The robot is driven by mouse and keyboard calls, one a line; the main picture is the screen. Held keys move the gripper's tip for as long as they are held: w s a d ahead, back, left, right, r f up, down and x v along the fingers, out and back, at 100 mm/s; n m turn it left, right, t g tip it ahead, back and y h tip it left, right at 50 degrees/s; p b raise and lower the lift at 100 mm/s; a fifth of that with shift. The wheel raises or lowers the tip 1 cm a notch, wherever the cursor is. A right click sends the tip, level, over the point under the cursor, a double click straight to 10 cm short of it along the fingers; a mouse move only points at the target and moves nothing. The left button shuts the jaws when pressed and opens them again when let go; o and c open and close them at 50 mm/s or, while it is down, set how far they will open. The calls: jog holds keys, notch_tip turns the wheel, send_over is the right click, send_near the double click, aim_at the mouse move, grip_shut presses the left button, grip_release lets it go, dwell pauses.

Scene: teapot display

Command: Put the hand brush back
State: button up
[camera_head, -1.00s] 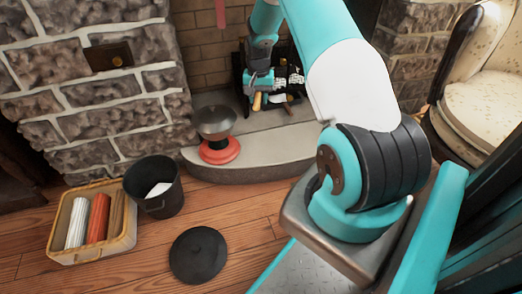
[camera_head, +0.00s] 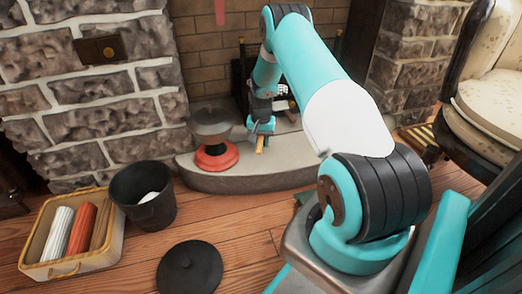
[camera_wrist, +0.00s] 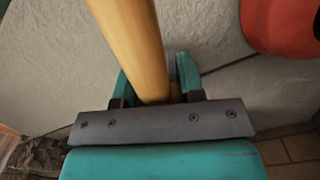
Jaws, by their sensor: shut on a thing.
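My gripper (camera_head: 261,128) is shut on the hand brush (camera_head: 260,144), of which a yellow wooden handle shows below the fingers in the head view. In the wrist view the handle (camera_wrist: 132,45) runs up from between the gripper's fingers (camera_wrist: 158,88) to the top edge. The gripper is over the grey stone hearth (camera_head: 262,178), just right of a red-based metal pot (camera_head: 213,155).
The red base also shows in the wrist view (camera_wrist: 280,22). A black bucket (camera_head: 145,205), a basket with rolls (camera_head: 97,262) and a round black lid (camera_head: 190,268) are on the wooden floor. Dark fireplace items (camera_head: 238,85) stand behind my arm. An armchair (camera_head: 490,105) is at right.

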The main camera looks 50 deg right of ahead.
jog(key=shift+f+b, duration=0.5)
jog(key=shift+f, duration=0.95)
jog(key=shift+f, duration=0.15)
jog(key=o, duration=0.9)
